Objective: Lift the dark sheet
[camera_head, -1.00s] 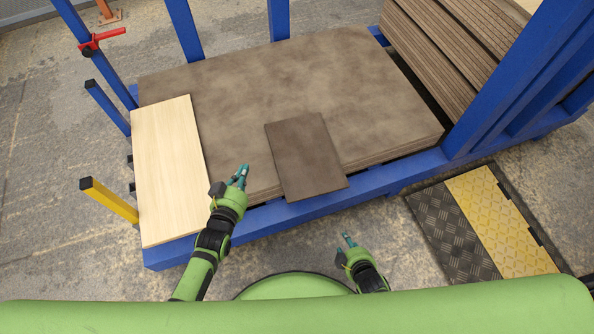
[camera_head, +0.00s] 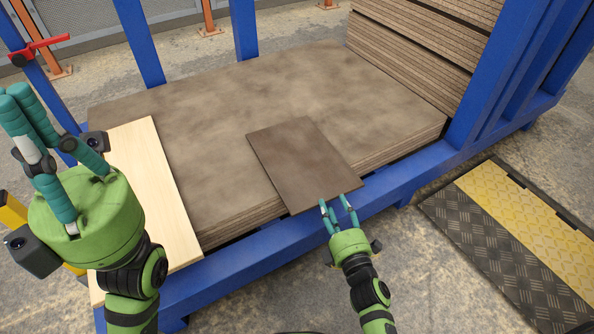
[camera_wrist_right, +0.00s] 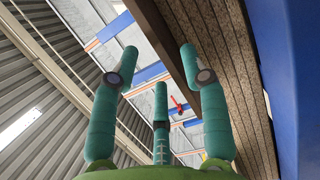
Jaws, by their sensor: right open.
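The dark sheet (camera_head: 300,155) is a thin brown rectangle lying on top of the board stack. It sits turned at an angle, with its near edge over the stack's front edge. My right gripper (camera_head: 334,202) is open at the sheet's near edge, close to its right corner. I cannot tell whether the fingers touch it. In the right wrist view the fingers (camera_wrist_right: 158,85) are spread, with a dark brown strip, apparently the sheet's underside (camera_wrist_right: 165,35), beyond them. My left gripper (camera_head: 45,125) is raised at the left, close to the head camera, with fingers apart and empty.
The brown board stack (camera_head: 220,110) rests on a blue frame (camera_head: 240,250) with upright posts. A pale wooden board (camera_head: 165,195) lies at its left. More boards (camera_head: 415,65) lean at the back right. A black and yellow ramp (camera_head: 510,240) lies on the floor at right.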

